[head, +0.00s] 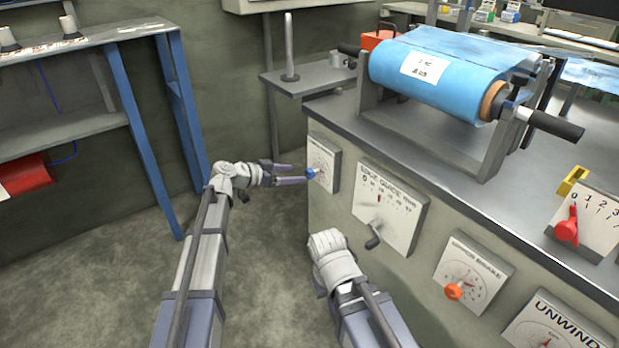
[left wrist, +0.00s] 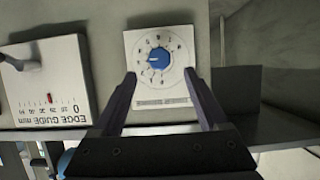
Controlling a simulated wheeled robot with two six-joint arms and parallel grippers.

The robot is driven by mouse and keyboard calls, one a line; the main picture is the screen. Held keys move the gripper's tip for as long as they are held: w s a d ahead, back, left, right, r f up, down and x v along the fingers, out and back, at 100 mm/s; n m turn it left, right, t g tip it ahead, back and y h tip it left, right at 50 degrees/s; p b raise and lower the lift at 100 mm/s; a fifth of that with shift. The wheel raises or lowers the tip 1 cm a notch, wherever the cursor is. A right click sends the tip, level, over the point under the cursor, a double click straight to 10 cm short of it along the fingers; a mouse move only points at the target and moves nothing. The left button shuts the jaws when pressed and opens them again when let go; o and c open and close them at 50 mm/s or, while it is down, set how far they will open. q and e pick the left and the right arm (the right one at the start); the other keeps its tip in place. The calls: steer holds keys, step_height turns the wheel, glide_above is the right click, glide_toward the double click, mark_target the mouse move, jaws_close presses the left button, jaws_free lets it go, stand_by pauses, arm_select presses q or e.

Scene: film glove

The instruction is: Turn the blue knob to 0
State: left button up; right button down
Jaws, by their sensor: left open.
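The blue knob (head: 312,173) sits on a small white dial plate (head: 324,160) at the left end of the bench front. In the left wrist view the blue knob (left wrist: 159,59) shows upside down with a ring of numbers around it, too small to read surely. Its white mark points to the left of that picture. My left gripper (head: 304,174) is open, its fingers pointing at the plate; in the left wrist view its fingertips (left wrist: 159,76) stand apart, one to each side just below the knob. I cannot tell whether they touch it. My right gripper's fingers are not visible.
An edge guide panel (head: 390,207) with a crank (head: 373,237) is beside the dial plate. Further right are an orange knob (head: 453,291) and a red lever (head: 567,228). A blue-legged shelf (head: 130,110) stands left.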

mark_target(307, 173)
arm_select(q)
steer(key=shift+b+x, duration=1.45)
steer(key=shift+x, duration=2.45)
jaws_close()
